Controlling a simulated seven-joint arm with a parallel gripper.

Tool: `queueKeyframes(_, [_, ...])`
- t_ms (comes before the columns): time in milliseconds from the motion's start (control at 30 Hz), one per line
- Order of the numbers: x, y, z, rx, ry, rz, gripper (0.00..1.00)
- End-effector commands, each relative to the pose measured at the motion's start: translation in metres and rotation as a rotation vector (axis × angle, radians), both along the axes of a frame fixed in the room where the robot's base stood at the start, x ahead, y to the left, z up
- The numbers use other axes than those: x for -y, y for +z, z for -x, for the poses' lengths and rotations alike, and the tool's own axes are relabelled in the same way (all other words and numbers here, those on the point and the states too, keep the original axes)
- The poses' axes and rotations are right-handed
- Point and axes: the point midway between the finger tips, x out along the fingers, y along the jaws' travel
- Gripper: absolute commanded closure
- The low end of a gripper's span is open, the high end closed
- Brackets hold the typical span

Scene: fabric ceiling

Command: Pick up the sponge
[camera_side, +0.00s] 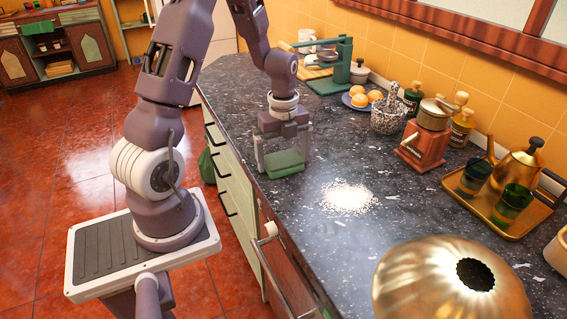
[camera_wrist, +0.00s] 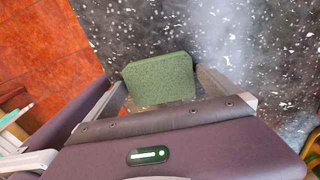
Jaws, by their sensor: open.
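A green sponge (camera_side: 284,163) lies on the dark speckled countertop (camera_side: 330,150), near its left edge. My gripper (camera_side: 284,160) is pointed down over the sponge with its two fingers apart, one on each side of it. In the wrist view the sponge (camera_wrist: 160,78) sits between the open fingers of my gripper (camera_wrist: 165,88). A gap shows at the right finger; whether the left finger touches the sponge I cannot tell.
A white crumbly pile (camera_side: 348,197) lies on the counter to the right of the sponge. A red grinder (camera_side: 424,147), a speckled mortar (camera_side: 387,120), a plate of orange fruit (camera_side: 361,99) and a gold tray (camera_side: 497,210) stand along the wall. A large golden dome (camera_side: 440,285) is at the front.

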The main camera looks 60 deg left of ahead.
Motion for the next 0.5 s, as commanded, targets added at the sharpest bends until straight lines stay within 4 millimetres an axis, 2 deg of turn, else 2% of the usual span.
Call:
queueKeyframes(167, [0.0001,0.0001,-0.0001,0.000,0.000,0.000,0.02])
queueKeyframes(400, [0.0002,0.0004,-0.0002,0.001,0.000,0.000,0.49])
queueKeyframes(500, [0.0002,0.0005,-0.0002,0.001,0.000,0.000,0.52])
